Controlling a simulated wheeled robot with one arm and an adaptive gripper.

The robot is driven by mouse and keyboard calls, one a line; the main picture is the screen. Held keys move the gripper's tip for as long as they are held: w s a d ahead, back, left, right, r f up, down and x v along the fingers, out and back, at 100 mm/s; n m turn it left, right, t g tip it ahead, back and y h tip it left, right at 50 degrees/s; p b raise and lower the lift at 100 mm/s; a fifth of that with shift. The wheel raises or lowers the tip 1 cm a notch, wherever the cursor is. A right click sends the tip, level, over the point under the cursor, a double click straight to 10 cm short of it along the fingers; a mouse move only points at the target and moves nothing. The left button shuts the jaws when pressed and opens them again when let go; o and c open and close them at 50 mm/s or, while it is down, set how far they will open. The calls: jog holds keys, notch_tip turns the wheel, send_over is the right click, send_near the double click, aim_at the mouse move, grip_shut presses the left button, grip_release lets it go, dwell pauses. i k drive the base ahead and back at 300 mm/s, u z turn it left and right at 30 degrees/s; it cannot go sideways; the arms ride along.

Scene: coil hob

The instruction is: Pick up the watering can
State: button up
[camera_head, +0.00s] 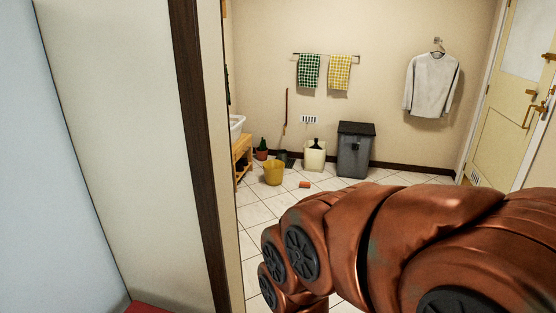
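I cannot make out a watering can in this view. A yellow bucket-like container (272,175) stands on the tiled floor of the far room. A cream container (314,160) with something dark at its top stands against the back wall; it is too small to tell exactly what it is. My copper-coloured arm fills the lower right and hides much of the near floor. My gripper is not in view.
A pale wall with a dark door frame (200,150) stands close on the left. A grey bin (354,152), potted plant (262,150) and wooden bench (242,160) line the far room. A small orange block (304,184) lies on the floor. A yellow door (508,120) is at right.

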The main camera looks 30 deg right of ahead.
aim_at(282, 158)
jog(key=k, duration=0.5)
jog(key=z, duration=0.45)
jog(key=i, duration=1.05)
jog(key=z, duration=0.75)
jog(key=i, duration=1.75)
jog(key=z, duration=0.3)
jog(key=i, duration=1.75)
jog(key=u, duration=0.4)
jog(key=i, duration=1.75)
jog(key=u, duration=1.2)
jog(key=i, duration=1.3)
jog(key=u, duration=0.5)
